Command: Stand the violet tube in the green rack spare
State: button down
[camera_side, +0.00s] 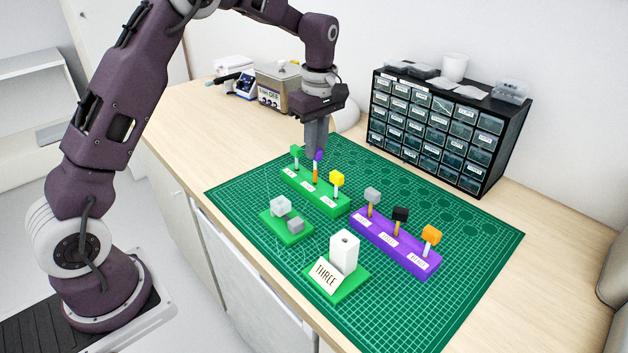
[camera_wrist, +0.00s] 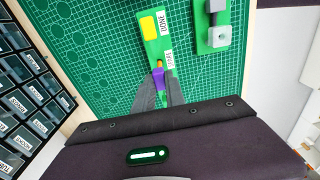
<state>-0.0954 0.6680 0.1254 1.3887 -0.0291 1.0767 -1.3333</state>
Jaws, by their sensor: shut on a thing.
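My gripper (camera_side: 316,155) is shut on the violet tube, whose violet head (camera_side: 319,156) shows between and beside the fingertips. Its orange stem (camera_side: 316,174) points down, roughly upright, over the middle of the green rack (camera_side: 333,208). I cannot tell whether the stem's lower end is in a hole. In the wrist view the violet head (camera_wrist: 156,77) sits between the two fingers, near the end of the green rack (camera_wrist: 150,51). A green-headed tube (camera_side: 296,151) and a yellow-headed tube (camera_side: 337,178) stand in the rack on either side.
A violet rack (camera_side: 396,249) holds grey, black and orange-headed tubes. A small green base (camera_side: 287,236) carries pale and grey blocks. A white block (camera_side: 344,252) labelled THREE stands in front. A drawer cabinet (camera_side: 437,125) stands behind. The mat's right side is clear.

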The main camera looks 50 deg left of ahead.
jog(key=shift+f, duration=1.4)
jog(key=c, duration=1.3)
grip_release()
jog(key=shift+r, duration=0.1)
